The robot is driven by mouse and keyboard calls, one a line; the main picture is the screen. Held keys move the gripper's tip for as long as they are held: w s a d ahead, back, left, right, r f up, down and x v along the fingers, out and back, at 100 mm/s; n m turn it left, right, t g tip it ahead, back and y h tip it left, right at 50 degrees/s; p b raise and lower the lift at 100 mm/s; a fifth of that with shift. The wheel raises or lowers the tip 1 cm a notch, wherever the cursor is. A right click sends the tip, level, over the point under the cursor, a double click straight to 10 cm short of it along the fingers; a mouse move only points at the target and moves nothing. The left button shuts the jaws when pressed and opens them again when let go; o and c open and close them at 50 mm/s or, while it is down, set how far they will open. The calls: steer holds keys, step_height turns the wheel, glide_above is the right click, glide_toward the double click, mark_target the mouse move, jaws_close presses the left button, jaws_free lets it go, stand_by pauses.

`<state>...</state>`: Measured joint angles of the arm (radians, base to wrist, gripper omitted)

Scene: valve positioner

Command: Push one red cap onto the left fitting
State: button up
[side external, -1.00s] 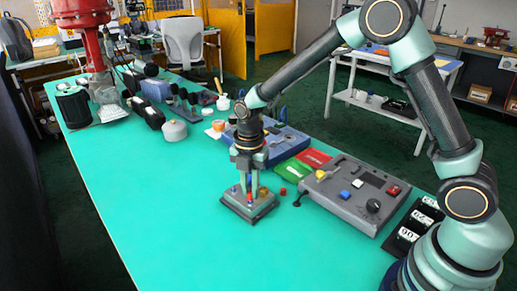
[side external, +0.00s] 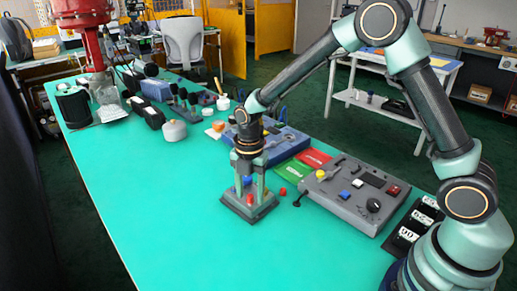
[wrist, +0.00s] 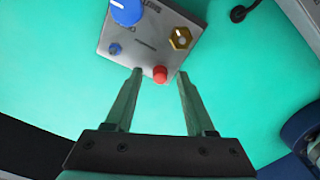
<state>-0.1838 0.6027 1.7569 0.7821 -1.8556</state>
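The valve positioner is a small grey block (side external: 238,207) on the green table, under my gripper (side external: 249,200). In the wrist view its grey face (wrist: 145,40) carries a large blue knob (wrist: 126,11), a small blue part (wrist: 115,49) and a brass hex part (wrist: 180,38). A red cap (wrist: 160,74) sits at the block's near edge, between my open fingertips (wrist: 159,76), with a gap on both sides. Any fitting under it is hidden. Another red cap (side external: 283,191) lies loose on the table, just right of the block.
A grey control box (side external: 350,195) with buttons stands to the right. Green (side external: 291,170) and red (side external: 313,158) mats and a blue tray (side external: 285,143) lie behind. The table's front left is clear.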

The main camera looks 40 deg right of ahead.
step_height(320, 180, up, 11)
steer(key=s+d+r+m+t, duration=0.2)
steer(key=s+d+r+m, duration=0.2)
steer(key=s+m, duration=0.3)
steer(key=s+d+r+m+t, duration=0.3)
steer(key=s+m, duration=0.4)
steer(key=m, duration=0.9)
steer(key=shift+s+d+r+t, duration=0.15)
steer(key=shift+d+r+t, duration=0.25)
steer(key=shift+r, duration=0.5)
